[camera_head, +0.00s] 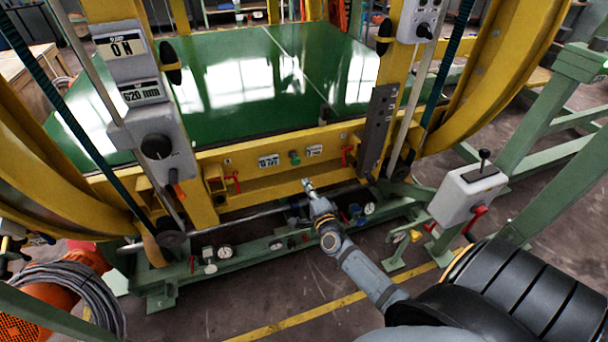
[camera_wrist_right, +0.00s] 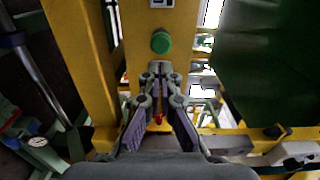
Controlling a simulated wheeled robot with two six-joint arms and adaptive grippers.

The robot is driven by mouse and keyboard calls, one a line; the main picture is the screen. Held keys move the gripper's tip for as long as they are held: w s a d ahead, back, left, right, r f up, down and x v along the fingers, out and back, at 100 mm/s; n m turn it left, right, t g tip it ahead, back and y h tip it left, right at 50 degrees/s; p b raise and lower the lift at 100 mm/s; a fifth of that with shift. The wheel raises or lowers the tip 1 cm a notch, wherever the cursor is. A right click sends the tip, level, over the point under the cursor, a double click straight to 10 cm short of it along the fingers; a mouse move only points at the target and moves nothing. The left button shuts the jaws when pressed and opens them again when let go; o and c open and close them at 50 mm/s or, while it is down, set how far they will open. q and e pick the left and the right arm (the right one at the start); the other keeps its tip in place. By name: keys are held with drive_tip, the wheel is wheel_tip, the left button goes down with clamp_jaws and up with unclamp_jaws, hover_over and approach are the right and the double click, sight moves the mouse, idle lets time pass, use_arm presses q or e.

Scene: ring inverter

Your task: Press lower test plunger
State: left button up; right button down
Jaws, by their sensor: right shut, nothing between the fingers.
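A green round plunger (camera_head: 294,158) sits on the yellow lower beam (camera_head: 245,155), between two small label plates. It also shows in the right wrist view as a green knob (camera_wrist_right: 161,42) on a yellow face. My right gripper (camera_head: 307,184) is just below and slightly right of the plunger in the head view. In the wrist view its closed fingertips (camera_wrist_right: 155,68) point at the knob, with a small gap between them in the picture. Whether they touch cannot be told. The gripper holds nothing. My left gripper is not in view.
A green base frame with gauges (camera_head: 224,252) runs below. A grey control box (camera_head: 468,190) stands at the right. A green plate (camera_head: 225,80) lies behind the beam.

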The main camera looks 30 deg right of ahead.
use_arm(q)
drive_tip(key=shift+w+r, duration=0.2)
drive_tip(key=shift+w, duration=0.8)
use_arm(e)
drive_tip(key=shift+v, duration=2.05)
drive_tip(key=s+a+f+n+g+y+p, duration=0.1)
drive_tip(key=s+f+n+g+p, duration=0.15)
drive_tip(key=s+f+n, duration=0.4)
drive_tip(key=s+a+f+n+g+y+p, duration=0.1)
drive_tip(key=s+f+g+p, duration=0.15)
drive_tip(key=f, duration=0.65)
drive_tip(key=s+a+f+n+g+y+p, duration=0.1)
drive_tip(key=s+f+n+g, duration=0.3)
drive_tip(key=f, duration=0.3)
use_arm(q)
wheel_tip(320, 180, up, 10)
drive_tip(key=p, duration=0.4)
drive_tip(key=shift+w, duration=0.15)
use_arm(e)
drive_tip(key=s+a+f+n+g, duration=0.1)
drive_tip(key=s+f+n+g, duration=0.2)
drive_tip(key=s, duration=1.1)
drive_tip(key=s+a+f+n+g, duration=0.1)
drive_tip(key=s+f+n+g, duration=0.3)
drive_tip(key=s, duration=1)
wheel_tip(320, 180, down, 4)
drive_tip(key=shift+s+a+f+n, duration=0.3)
drive_tip(key=shift+s+n, duration=0.1)
drive_tip(key=shift+n, duration=0.85)
drive_tip(key=shift+w, duration=0.1)
